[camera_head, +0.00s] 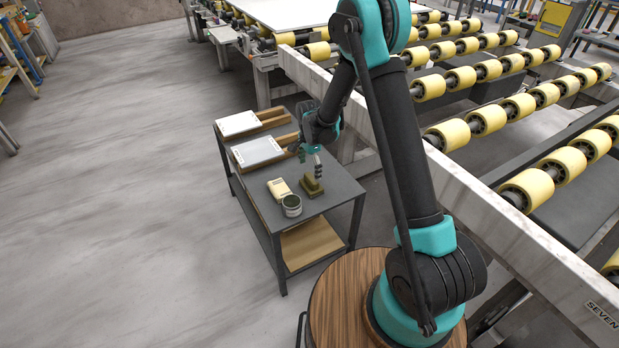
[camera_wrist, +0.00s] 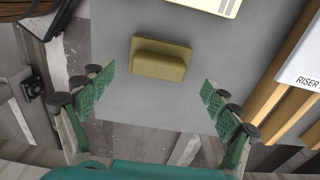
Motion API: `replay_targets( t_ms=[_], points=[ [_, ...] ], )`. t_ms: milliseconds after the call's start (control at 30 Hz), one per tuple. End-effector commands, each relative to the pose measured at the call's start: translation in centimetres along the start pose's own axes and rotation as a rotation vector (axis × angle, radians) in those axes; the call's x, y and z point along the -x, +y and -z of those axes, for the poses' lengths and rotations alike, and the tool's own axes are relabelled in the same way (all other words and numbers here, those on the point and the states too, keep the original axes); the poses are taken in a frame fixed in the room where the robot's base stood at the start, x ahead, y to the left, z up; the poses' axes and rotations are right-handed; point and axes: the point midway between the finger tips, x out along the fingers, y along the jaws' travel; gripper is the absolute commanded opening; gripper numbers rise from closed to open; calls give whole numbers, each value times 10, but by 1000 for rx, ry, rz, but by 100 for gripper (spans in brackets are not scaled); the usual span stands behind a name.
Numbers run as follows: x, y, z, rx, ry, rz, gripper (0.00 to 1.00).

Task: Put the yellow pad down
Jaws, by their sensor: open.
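The yellow pad (camera_head: 312,187), a dull olive-yellow block with a raised grip, rests on the grey top of a small table (camera_head: 336,186), near its right edge. In the wrist view the pad (camera_wrist: 160,60) lies beyond the fingertips, roughly centred between them, and neither finger touches it. My gripper (camera_head: 310,160) is over the table just above the pad. In the wrist view my gripper (camera_wrist: 158,82) has its two green fingers spread wide, with nothing between them.
A pale yellow box-like device (camera_head: 279,188) and a round tin (camera_head: 292,206) stand left of and in front of the pad. Two white-topped boards (camera_head: 257,151) (camera_head: 238,123) lie farther back on the table. A roller conveyor's beam (camera_head: 470,195) runs along the right.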

Motion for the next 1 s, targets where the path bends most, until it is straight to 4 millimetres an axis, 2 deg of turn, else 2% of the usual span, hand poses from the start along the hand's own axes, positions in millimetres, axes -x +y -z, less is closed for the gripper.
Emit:
replay_targets(
  t_ms=[100, 300, 567, 667, 767, 1000],
  points=[
    [24, 0, 0, 0, 0, 0, 89],
    [49, 0, 0, 0, 0, 0, 89],
    [58, 0, 1, 1, 0, 1, 89],
    [65, 8, 6, 20, 1, 9, 89],
    [82, 26, 19, 70, 6, 28, 89],
    [134, 103, 57, 276, 43, 100, 89]
  ],
)
